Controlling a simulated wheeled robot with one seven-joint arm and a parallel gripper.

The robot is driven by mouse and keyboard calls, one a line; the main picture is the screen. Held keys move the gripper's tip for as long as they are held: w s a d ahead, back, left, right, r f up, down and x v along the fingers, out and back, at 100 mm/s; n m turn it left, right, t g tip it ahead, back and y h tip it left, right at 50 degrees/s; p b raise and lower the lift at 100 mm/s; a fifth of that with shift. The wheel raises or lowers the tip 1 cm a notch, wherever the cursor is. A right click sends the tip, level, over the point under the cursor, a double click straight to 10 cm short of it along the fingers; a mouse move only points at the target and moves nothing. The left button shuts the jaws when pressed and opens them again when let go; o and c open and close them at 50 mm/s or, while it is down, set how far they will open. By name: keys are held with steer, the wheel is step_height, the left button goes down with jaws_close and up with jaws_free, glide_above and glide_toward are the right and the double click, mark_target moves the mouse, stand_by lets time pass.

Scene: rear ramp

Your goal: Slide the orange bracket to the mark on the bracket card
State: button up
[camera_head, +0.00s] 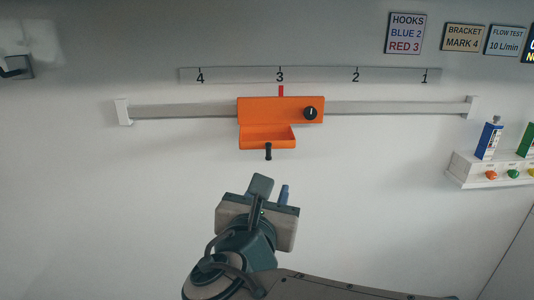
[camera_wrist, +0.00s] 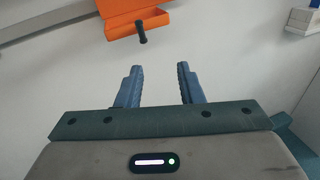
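The orange bracket (camera_head: 260,108) sits on a horizontal grey rail (camera_head: 180,111) on the wall. Its red pointer (camera_head: 281,91) stands at mark 3 on the scale strip (camera_head: 318,75), which reads 4, 3, 2, 1 from left to right. A black knob (camera_head: 311,113) is on its right side, and a dark handle peg (camera_head: 268,151) sticks out below its tray. The bracket card (camera_head: 463,38) reads "BRACKET MARK 4". My gripper (camera_wrist: 160,84) is open and empty, below and apart from the peg (camera_wrist: 141,32) and the bracket (camera_wrist: 138,17).
White end stops close the rail at left (camera_head: 124,112) and right (camera_head: 472,107). A white shelf (camera_head: 490,167) with a blue carton and coloured buttons is at the right. Other cards, including the hooks card (camera_head: 406,33), hang above. The wall left of the bracket's tray is clear.

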mark_target(268, 148)
steer(key=w, duration=0.4)
steer(key=w+r+n, duration=0.1)
steer(key=w, duration=0.3)
steer(key=w+n+t+y, duration=0.1)
steer(key=w, duration=0.4)
steer(key=shift+w+d+r+p, duration=0.1)
steer(key=shift+d+r+p, duration=0.2)
jaws_close()
